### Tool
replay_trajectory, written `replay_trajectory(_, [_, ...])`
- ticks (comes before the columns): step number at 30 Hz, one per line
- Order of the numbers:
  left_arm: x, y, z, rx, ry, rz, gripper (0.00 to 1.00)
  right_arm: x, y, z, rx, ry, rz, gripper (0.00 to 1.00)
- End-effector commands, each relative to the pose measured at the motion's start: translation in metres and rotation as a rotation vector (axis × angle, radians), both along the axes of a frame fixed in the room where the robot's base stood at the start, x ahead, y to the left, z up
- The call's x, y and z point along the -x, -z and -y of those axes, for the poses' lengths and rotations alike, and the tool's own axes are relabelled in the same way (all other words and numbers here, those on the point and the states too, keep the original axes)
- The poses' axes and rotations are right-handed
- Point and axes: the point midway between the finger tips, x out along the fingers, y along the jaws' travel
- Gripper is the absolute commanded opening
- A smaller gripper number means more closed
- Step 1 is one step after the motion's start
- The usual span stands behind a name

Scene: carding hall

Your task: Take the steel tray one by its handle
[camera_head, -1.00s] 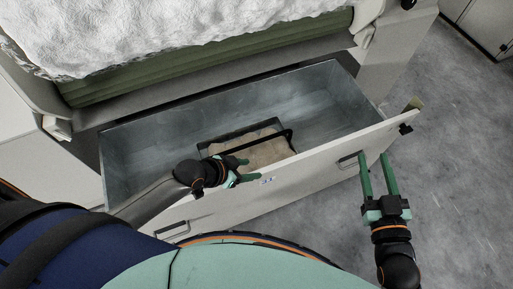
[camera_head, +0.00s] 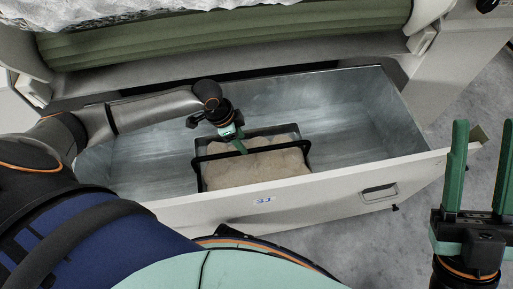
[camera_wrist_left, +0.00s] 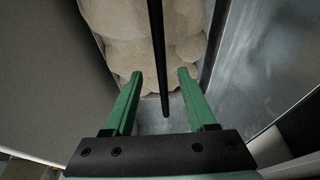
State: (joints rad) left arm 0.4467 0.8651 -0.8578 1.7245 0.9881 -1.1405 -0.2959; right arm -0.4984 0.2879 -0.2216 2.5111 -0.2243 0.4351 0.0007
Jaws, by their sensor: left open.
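The steel tray (camera_head: 286,130), filled with a lumpy beige mass (camera_head: 255,170), sits in the open drawer. Its black handle (camera_head: 278,149) stands across it as a bar. My left gripper (camera_head: 241,148) is open and points down over the tray, close to the handle. In the left wrist view the handle (camera_wrist_left: 157,45) runs lengthwise between the two green fingers, with a gap on each side; whether it lies at fingertip depth I cannot tell. My right gripper (camera_head: 484,125) is open and empty, outside the drawer at the right.
The metal drawer (camera_head: 365,110) is wide, with bare floor left and right of the tray. Its white front panel (camera_head: 330,188) carries a label and a pull handle (camera_head: 380,192). A green roll (camera_head: 230,35) and white fibre lie above the drawer.

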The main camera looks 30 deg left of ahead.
Motion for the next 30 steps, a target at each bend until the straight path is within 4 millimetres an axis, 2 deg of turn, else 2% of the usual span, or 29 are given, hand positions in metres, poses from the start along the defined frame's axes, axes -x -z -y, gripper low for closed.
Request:
replay_trajectory(1, [-0.001,0.014,0.004,0.001,0.001,-0.002,0.56,0.0,0.01,0.0,-0.003,-0.005,-0.005,0.45])
replay_trajectory(7, [-0.008,0.046,0.012,0.002,0.0,0.0,0.56,-0.001,0.026,-0.002,-0.018,-0.024,-0.021,0.45])
replay_trajectory(17, [-0.015,0.065,0.019,0.002,0.001,0.003,0.56,-0.002,0.039,-0.003,-0.029,-0.039,-0.035,0.45])
replay_trajectory(25, [-0.025,0.1,0.032,0.003,0.001,0.003,0.56,-0.003,0.068,-0.006,-0.024,-0.047,-0.054,0.45])
replay_trajectory(30, [-0.026,0.102,0.033,0.002,0.001,0.003,0.56,-0.003,0.068,-0.007,-0.015,-0.044,-0.054,0.45])
